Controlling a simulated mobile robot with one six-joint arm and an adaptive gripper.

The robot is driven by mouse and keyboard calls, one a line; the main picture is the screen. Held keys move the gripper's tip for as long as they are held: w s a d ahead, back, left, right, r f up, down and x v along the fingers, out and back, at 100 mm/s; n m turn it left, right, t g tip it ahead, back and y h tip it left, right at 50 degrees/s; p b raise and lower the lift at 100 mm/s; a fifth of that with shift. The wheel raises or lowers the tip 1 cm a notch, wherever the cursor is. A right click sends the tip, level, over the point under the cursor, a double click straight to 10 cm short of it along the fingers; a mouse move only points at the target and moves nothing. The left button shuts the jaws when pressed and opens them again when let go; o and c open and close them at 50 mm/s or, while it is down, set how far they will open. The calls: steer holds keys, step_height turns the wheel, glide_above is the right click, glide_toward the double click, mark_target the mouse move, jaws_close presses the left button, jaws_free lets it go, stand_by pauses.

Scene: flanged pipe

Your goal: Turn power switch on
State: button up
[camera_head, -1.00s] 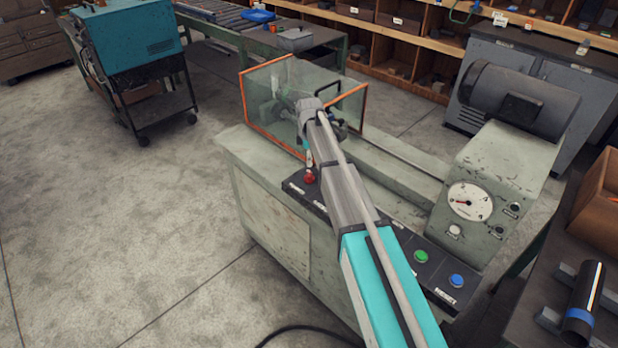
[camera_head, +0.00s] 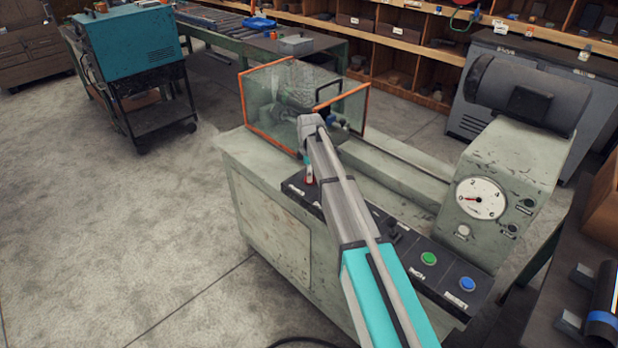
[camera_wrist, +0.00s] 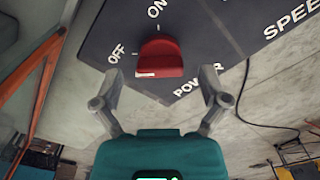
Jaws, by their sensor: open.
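The power switch is a red knob (camera_wrist: 160,58) on a dark panel (camera_wrist: 205,35) in the wrist view. White OFF and ON labels stand at its left and above it, with POWER below right. I cannot tell for sure which mark it points to. My gripper (camera_wrist: 160,76) is open and empty, one finger on each side of the knob's near end, with visible gaps to both. In the head view the gripper is small and partly covered by my arm, at the left end of the machine's control panel (camera_head: 296,187); the knob is mostly hidden there.
A clear guard box with orange edges (camera_head: 242,100) stands just behind the switch. A green button (camera_head: 428,258), a blue button (camera_head: 467,284) and a round gauge (camera_head: 481,198) are at the machine's right. Open floor (camera_head: 110,240) lies to the left.

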steer(key=shift+f, duration=0.15)
steer(key=c, duration=1.2)
